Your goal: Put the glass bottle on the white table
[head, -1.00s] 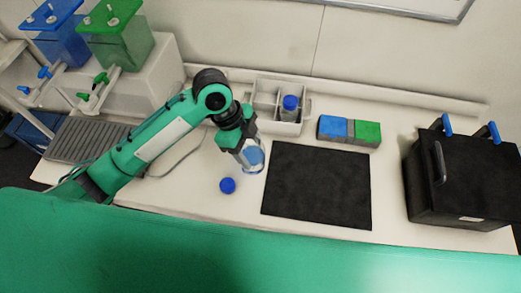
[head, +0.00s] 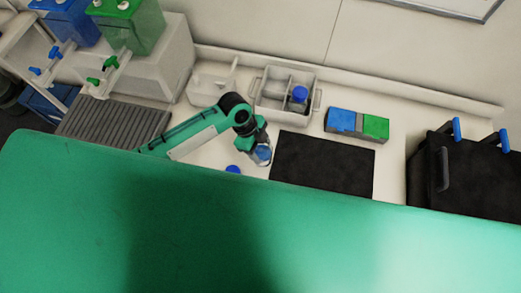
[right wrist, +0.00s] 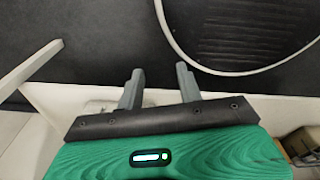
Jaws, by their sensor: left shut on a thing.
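My left gripper (head: 259,146) is shut on the clear glass bottle (head: 264,156), which shows as a bluish transparent shape at the fingertips. It is by the left edge of the black mat, over the white table (head: 391,170). I cannot tell whether the bottle touches the table. A loose blue cap (head: 233,169) lies on the table just left of the bottle, partly hidden by the green surface in front. My right gripper (right wrist: 160,87) shows in the right wrist view with its fingers apart and nothing between them.
A grey divided caddy (head: 270,105) behind the gripper holds a blue-capped bottle (head: 298,96). A blue and green box (head: 357,124) stands right of it. The black mat (head: 323,165) is bare. A black case (head: 465,175) stands at the right, and blue and green tanks (head: 135,25) at the back left.

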